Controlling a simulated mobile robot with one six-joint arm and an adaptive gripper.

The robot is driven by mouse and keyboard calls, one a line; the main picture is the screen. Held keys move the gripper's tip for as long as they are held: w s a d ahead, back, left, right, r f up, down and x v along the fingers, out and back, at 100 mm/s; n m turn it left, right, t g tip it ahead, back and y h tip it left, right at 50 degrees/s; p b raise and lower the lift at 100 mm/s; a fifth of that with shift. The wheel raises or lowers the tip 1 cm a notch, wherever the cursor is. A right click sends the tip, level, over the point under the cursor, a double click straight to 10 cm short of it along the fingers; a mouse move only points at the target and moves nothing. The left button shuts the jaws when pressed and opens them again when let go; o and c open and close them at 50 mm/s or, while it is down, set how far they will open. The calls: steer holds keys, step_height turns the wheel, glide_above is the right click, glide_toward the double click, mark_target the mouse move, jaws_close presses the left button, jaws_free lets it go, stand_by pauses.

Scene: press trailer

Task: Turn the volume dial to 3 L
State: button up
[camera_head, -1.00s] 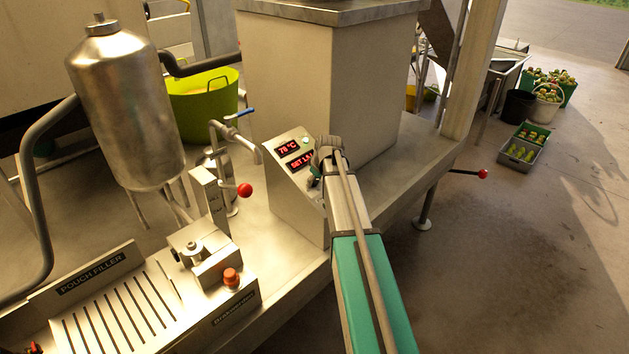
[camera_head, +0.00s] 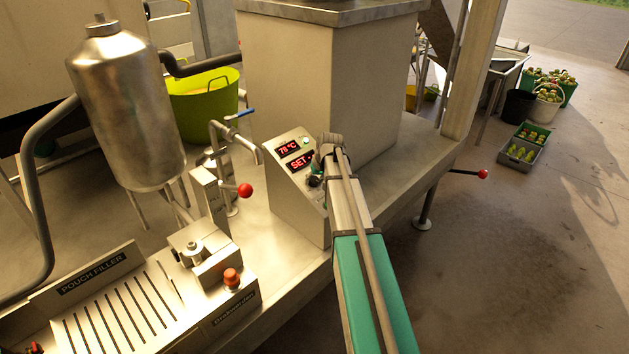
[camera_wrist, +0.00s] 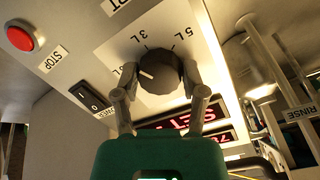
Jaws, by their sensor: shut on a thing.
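The dark round volume dial (camera_wrist: 158,74) sits on the pale panel in the wrist view, with marks 3 L and 5 L printed beyond it. A further label to the left is partly hidden. The dial's white pointer line faces left, away from the 3 L mark. My gripper (camera_wrist: 160,82) is shut on the dial, one finger on each side. The red display (camera_head: 300,161) reads SET in the head view; my gripper (camera_head: 318,173) hides the figure after it and most of the dial.
A red STOP button (camera_wrist: 20,38) and a black rocker switch (camera_wrist: 88,97) lie left of the dial. A lever with a red ball (camera_head: 244,190) and the pouch filler (camera_head: 120,300) stand left of the control box (camera_head: 292,205).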

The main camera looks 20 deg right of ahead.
steer(key=m, duration=0.5)
steer(key=shift+a+y, duration=0.1)
steer(key=shift+y, duration=0.3)
steer(key=o, duration=1.2)
steer(key=shift+c, duration=0.2)
steer(key=shift+n, duration=0.3)
